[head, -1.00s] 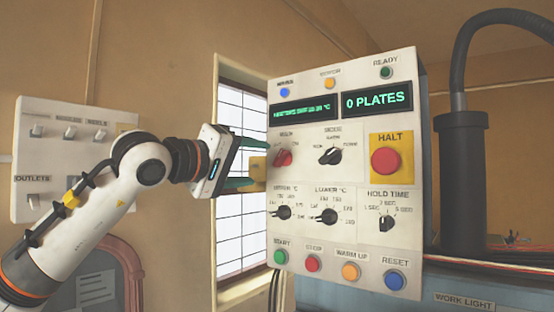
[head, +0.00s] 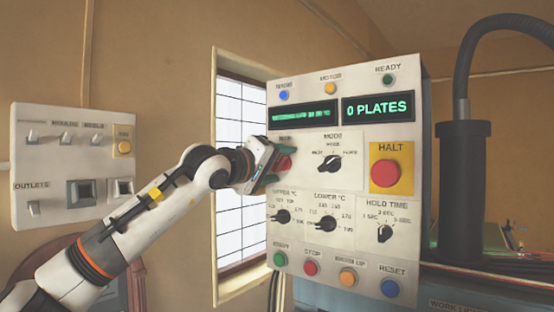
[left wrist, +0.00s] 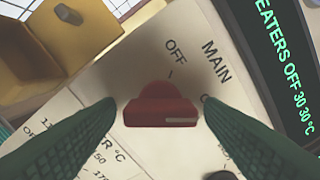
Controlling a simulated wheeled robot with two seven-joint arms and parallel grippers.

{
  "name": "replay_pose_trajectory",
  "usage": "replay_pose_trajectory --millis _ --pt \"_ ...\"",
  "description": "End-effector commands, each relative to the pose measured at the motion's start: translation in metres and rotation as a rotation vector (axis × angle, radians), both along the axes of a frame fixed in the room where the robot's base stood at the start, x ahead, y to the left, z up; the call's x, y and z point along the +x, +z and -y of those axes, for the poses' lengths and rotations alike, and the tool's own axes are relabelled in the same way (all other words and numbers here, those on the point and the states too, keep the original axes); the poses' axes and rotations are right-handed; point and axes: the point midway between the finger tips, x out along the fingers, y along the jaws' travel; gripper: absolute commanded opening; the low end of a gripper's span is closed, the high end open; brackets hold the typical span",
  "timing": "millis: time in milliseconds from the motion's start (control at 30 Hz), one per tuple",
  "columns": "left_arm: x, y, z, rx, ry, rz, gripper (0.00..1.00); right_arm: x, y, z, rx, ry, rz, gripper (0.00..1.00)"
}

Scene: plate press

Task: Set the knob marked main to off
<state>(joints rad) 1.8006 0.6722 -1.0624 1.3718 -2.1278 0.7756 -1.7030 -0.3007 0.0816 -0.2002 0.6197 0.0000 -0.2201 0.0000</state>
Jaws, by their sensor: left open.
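The main knob (head: 284,163) is red and sits at the upper left of the white control panel, partly hidden by my left gripper (head: 274,166) in the head view. In the left wrist view the red knob (left wrist: 160,106) lies between the two green fingers of my open left gripper (left wrist: 160,108), with a gap on each side. The knob's white mark is at its right end, towards a label starting with O that a finger partly covers. The OFF label (left wrist: 175,51) is above the knob, beside MAIN. My right gripper is not in view.
The mode knob (head: 330,163) is right of the main knob, with temperature knobs (head: 282,216) below. The red HALT button (head: 385,173) is further right. A yellow box-like part (left wrist: 38,50) stands out beside the panel edge. A switch board (head: 75,165) hangs at left.

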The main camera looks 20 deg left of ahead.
Motion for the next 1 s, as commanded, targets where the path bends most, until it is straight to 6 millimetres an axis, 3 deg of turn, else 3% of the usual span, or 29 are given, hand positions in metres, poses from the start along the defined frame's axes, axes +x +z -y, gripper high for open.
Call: replay_pose_trajectory --millis 233,500,1000 --pt "0.001 -0.001 0.0 -0.001 0.0 0.0 0.61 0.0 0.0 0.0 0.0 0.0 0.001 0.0" --pt "0.0 -0.001 0.0 -0.001 0.001 -0.001 0.18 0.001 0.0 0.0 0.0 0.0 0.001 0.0" --pt "0.0 -0.004 0.001 -0.132 -0.001 -0.05 0.18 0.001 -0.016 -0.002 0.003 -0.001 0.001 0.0"
